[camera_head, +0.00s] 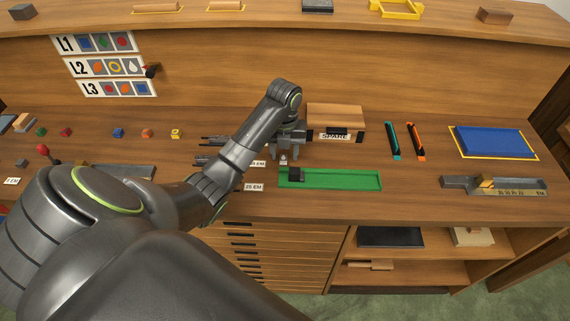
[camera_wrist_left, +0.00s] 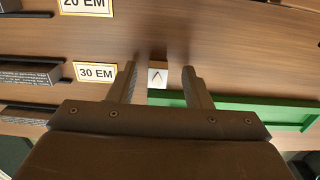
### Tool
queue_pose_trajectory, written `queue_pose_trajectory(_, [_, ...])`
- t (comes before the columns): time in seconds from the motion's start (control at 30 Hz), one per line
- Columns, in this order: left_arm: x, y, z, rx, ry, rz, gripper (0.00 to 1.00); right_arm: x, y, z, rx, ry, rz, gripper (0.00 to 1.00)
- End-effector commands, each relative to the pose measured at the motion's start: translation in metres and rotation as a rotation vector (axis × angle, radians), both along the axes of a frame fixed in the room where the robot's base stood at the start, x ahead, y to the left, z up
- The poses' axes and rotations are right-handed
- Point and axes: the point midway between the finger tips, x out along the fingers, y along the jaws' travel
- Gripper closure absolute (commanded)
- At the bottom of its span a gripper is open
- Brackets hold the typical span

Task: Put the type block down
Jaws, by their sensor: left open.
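A small type block (camera_wrist_left: 157,75) with a white face and a dark pointed outline rests on the wooden bench. It also shows as a small pale piece in the head view (camera_head: 283,160), left of the green tray. My left gripper (camera_head: 283,155) is above it, fingers pointing down. In the left wrist view the open fingers (camera_wrist_left: 158,86) stand on either side of the block, with gaps between them and it. The green tray (camera_head: 340,181) holds a dark block (camera_head: 296,174) at its left end. My right gripper is not in view.
Dark spacing pieces with EM labels (camera_wrist_left: 96,73) lie to the left. Teal (camera_head: 392,141) and orange (camera_head: 416,140) tools, a blue tray (camera_head: 494,141) and a metal composing stick (camera_head: 495,186) lie to the right.

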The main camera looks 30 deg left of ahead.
Motion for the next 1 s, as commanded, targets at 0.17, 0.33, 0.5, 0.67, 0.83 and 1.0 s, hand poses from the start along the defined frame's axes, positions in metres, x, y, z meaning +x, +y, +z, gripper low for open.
queue_pose_trajectory(0.17, [-0.0004,0.0000,-0.0013,0.000,0.000,-0.002,0.55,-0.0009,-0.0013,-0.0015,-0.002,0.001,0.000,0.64])
queue_pose_trajectory(0.33, [-0.0003,0.0001,-0.0012,0.000,0.000,-0.002,0.66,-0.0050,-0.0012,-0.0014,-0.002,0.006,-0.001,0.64])
queue_pose_trajectory(0.5, [-0.0003,0.0001,-0.0012,0.001,-0.001,-0.002,0.88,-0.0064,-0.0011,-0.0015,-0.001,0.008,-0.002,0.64])
queue_pose_trajectory(0.67, [-0.0001,0.0000,-0.0011,0.001,-0.001,-0.002,1.00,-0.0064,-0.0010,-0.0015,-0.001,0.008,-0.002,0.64])
queue_pose_trajectory(0.83, [-0.0001,0.0002,-0.0010,0.001,-0.001,-0.002,1.00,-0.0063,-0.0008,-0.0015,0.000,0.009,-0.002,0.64])
queue_pose_trajectory(1.0, [0.0005,0.0002,0.0057,0.001,-0.003,-0.002,1.00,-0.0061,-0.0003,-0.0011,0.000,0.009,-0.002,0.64])
